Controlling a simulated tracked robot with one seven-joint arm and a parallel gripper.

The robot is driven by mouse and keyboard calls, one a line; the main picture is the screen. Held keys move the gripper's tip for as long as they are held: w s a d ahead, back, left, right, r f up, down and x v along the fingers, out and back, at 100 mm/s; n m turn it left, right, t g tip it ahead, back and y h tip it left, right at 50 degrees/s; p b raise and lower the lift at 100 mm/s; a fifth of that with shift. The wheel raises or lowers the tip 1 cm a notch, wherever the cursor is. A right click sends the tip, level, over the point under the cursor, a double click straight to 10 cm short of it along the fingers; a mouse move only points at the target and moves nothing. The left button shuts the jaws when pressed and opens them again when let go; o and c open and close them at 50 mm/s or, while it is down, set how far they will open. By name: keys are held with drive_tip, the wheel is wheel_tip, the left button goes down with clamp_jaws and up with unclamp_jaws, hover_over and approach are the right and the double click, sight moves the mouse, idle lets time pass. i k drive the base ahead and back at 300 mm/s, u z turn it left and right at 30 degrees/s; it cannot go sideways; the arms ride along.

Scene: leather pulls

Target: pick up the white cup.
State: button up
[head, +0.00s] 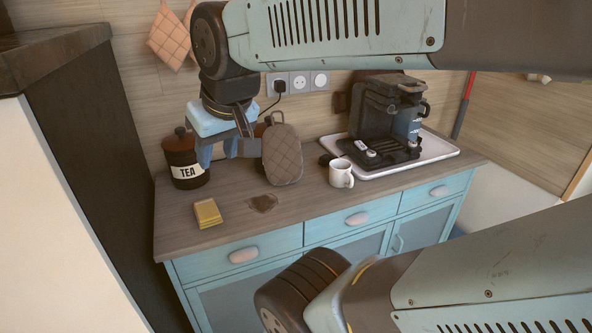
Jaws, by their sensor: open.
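The white cup (341,173) stands upright on the wooden counter, in front of the coffee machine's tray, with its handle toward the right.
A coffee machine (383,120) stands on a white tray (437,151) behind the cup. The counter's front middle is mostly clear, with a brown stain (263,202).

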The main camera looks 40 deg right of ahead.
sight(343, 177)
drive_tip(key=u, duration=0.85)
drive_tip(key=k, duration=2.25)
drive_tip(key=z, duration=1.5)
drive_tip(key=i, duration=1)
drive_tip(key=u, duration=0.05)
